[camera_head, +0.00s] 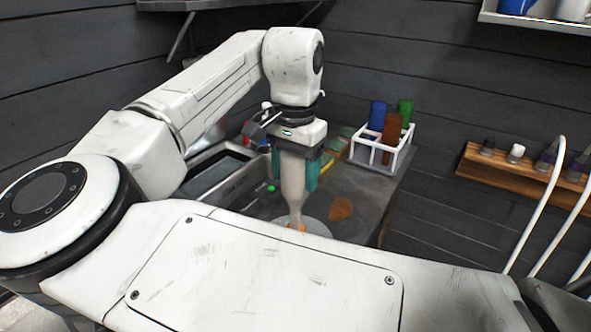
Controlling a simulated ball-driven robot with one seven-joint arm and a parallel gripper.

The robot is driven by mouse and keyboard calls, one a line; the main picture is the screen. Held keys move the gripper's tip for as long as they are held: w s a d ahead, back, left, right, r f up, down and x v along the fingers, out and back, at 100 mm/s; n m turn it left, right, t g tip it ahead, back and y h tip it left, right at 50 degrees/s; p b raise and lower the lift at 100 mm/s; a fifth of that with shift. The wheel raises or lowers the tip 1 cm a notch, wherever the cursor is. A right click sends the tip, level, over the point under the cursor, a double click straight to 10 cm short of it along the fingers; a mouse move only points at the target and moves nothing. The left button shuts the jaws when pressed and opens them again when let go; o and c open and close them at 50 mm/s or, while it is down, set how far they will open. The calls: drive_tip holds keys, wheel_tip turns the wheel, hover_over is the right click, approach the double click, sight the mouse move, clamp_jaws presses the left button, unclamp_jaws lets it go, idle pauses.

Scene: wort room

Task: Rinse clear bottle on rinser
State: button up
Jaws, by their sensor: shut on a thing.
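The clear bottle (292,194) is a pale, translucent body that hangs neck-down from my gripper (295,176). The gripper is shut on it, with one teal finger on each side. The bottle's narrow end points down over a grey round base (318,228), which looks like the rinser. A small orange part (298,227) shows just under the neck. I cannot tell whether the neck touches it. My own white arm link in front hides the lower part of the round base.
A white rack (385,155) with blue, brown and green bottles stands at the counter's back right. A sink (205,174) lies left of the gripper. An orange-brown patch (340,208) is right of the bottle. A wooden shelf (520,177) and white hoses are further right.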

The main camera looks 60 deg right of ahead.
drive_tip(key=shift+f, duration=0.4)
idle(0.5)
drive_tip(key=shift+f+b, duration=0.3)
drive_tip(key=shift+f, duration=0.35)
drive_tip(key=shift+r, duration=0.15)
drive_tip(key=shift+r+p, duration=0.9)
drive_tip(key=shift+p, duration=0.25)
drive_tip(key=shift+f, duration=0.1)
